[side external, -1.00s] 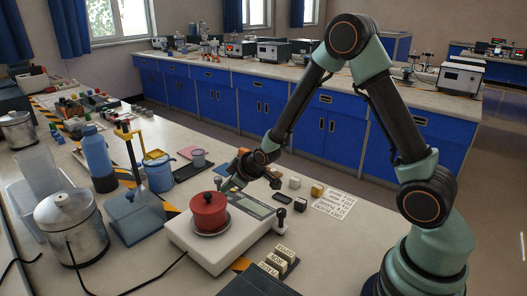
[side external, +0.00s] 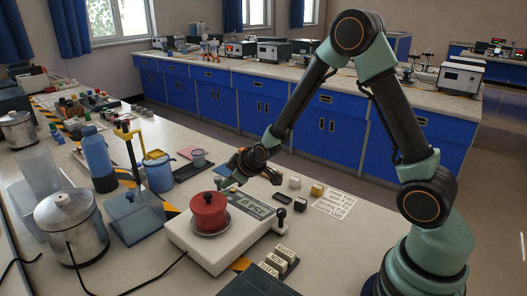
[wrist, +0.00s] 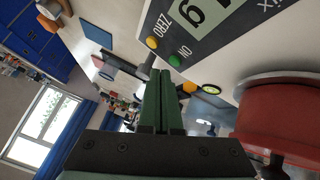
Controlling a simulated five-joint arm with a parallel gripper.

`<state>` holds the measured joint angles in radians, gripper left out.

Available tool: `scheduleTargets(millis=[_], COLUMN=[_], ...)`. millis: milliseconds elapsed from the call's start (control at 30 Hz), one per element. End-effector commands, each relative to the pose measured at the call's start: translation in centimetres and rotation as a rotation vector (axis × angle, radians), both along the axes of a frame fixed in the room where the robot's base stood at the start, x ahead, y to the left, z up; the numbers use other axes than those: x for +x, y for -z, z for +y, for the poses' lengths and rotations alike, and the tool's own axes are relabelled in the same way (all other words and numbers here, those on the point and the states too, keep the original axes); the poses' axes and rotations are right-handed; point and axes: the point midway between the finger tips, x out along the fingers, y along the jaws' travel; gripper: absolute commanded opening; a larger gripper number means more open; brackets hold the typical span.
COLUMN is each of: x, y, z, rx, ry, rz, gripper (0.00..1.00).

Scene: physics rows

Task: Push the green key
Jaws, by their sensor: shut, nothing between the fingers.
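The green key (wrist: 174,60), labelled ON, is a small round button on the panel of the white scale (side external: 187,240). A yellow key (wrist: 152,43) labelled ZERO is beside it. In the wrist view my gripper (wrist: 160,73) is shut and empty, its fingertips close beside the green key; I cannot tell whether they touch it. In the side view my gripper (side external: 226,184) is over the far end of the scale and hides the keys. The scale's display (side external: 250,204) is lit with digits. A red pot (side external: 209,207) sits on the weighing pan.
A metal pot (side external: 68,230), a blue bottle (side external: 98,155) and a yellow-topped stand (side external: 131,140) are left of the scale. Labelled blocks (side external: 281,259) lie at the front right. A printed sheet (side external: 335,204) and small cubes lie beyond the scale.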

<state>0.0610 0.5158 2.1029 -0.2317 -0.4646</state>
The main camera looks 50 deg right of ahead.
Motion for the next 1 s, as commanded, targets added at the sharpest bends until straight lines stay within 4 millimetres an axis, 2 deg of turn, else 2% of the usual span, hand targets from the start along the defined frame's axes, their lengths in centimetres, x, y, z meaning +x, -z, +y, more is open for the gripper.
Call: scheduleTargets(millis=[600, 1000], x=[0.1, 0.0], y=[-5.3, -5.7], z=[-1.1, -1.1], rx=[-0.011, -0.011], ry=[0.010, 0.011], rz=[-0.002, 0.001], gripper=[0.00, 0.00])
